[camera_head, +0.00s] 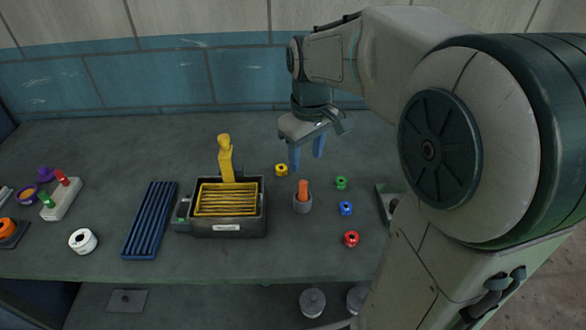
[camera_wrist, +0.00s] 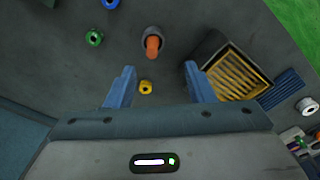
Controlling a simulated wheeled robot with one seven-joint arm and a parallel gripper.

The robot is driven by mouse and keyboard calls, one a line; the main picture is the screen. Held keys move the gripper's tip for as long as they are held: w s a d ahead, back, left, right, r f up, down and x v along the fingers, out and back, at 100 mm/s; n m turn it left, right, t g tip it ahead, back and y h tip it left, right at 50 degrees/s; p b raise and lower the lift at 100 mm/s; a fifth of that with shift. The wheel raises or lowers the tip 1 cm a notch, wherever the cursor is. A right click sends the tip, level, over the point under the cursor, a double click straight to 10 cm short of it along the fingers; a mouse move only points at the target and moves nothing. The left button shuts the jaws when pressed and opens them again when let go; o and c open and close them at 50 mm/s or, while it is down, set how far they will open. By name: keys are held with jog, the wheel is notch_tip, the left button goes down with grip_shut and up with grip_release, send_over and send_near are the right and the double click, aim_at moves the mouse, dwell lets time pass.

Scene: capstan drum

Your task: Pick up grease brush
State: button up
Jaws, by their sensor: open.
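An orange handle, which looks like the grease brush (camera_head: 303,187), stands upright in a small grey cup (camera_head: 303,205) right of the black tray. Its lower end is hidden in the cup. The orange handle (camera_wrist: 152,46) and the cup (camera_wrist: 152,32) also show in the wrist view, ahead of the fingers at top centre. My gripper (camera_head: 306,158) is open and empty, with blue fingers pointing down above the table behind the cup. In the wrist view my gripper (camera_wrist: 160,70) has its fingers wide apart, with nothing between them touching either one.
A black tray (camera_head: 225,228) holds a yellow slatted rack (camera_head: 225,199); a tall yellow piece (camera_head: 226,160) rises at its back. Yellow (camera_head: 281,169), green (camera_head: 341,183), blue (camera_head: 345,208) and red (camera_head: 351,239) rings surround the cup. A blue slatted rack (camera_head: 150,220) lies left.

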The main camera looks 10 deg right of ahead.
aim_at(303, 182)
jog(key=shift+n, duration=0.6)
jog(key=w+f, duration=0.1)
jog(key=f, duration=0.4)
jog(key=w+f, duration=0.1)
jog(key=f, duration=0.2)
jog(key=shift+w+f, duration=0.3)
jog(key=shift+w, duration=0.05)
jog(key=shift+d+f, duration=0.2)
jog(key=shift+f, duration=2.55)
jog(key=shift+c, duration=0.3)
grip_shut()
